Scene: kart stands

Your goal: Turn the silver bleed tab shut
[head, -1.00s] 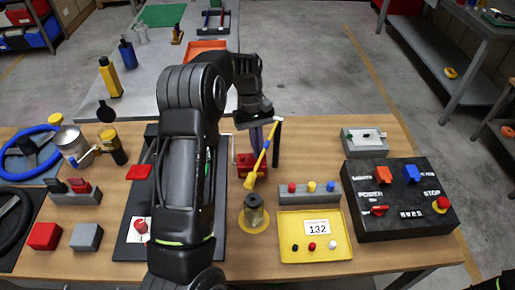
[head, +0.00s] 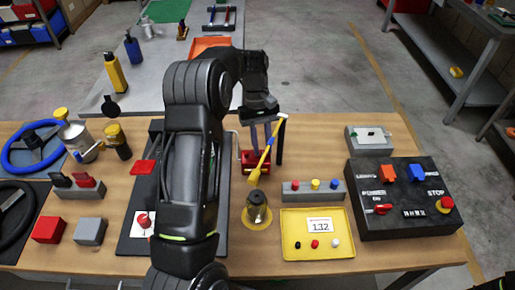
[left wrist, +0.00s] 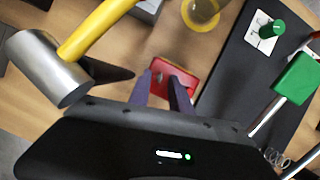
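My left gripper (head: 261,143) points down over a small red block (head: 247,168) near the middle of the wooden table. In the left wrist view its two purple fingers (left wrist: 160,78) stand apart, with the red block (left wrist: 185,84) showing beyond and between them. The gripper looks open and empty. The fingers overlap the block in view; I cannot tell whether they touch it. I cannot make out a silver tab on the block; the fingers hide part of it. My right gripper is not in view.
A yellow-handled hammer (head: 265,160) is close beside the fingers; its silver head (left wrist: 48,68) shows in the left wrist view. A black switch panel (head: 400,215) is right.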

